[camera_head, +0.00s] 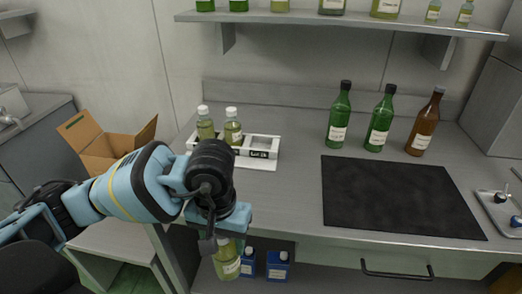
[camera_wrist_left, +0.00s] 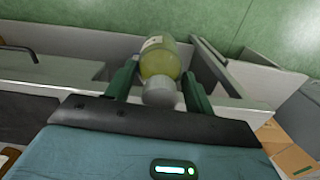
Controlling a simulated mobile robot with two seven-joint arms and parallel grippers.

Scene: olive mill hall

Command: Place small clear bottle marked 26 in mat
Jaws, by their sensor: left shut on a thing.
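A small clear bottle with yellow-green liquid and a pale label (camera_head: 227,262) hangs below my left gripper (camera_head: 229,236), in front of the counter's front edge. The number on its label is too small to read. In the left wrist view the bottle (camera_wrist_left: 158,60) sits between the two green fingers of my left gripper (camera_wrist_left: 155,82), its white cap towards the camera. The gripper is shut on it. The black mat (camera_head: 395,195) lies flat on the counter to the right, apart from the gripper, with nothing on it. My right gripper is not in view.
Two similar bottles (camera_head: 205,128) (camera_head: 233,132) stand in a white rack (camera_head: 263,147) behind my arm. Two green bottles (camera_head: 338,118) (camera_head: 380,122) and a brown one (camera_head: 424,125) stand behind the mat. A metal tray (camera_head: 496,207) lies right. A cardboard box (camera_head: 95,150) stands left.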

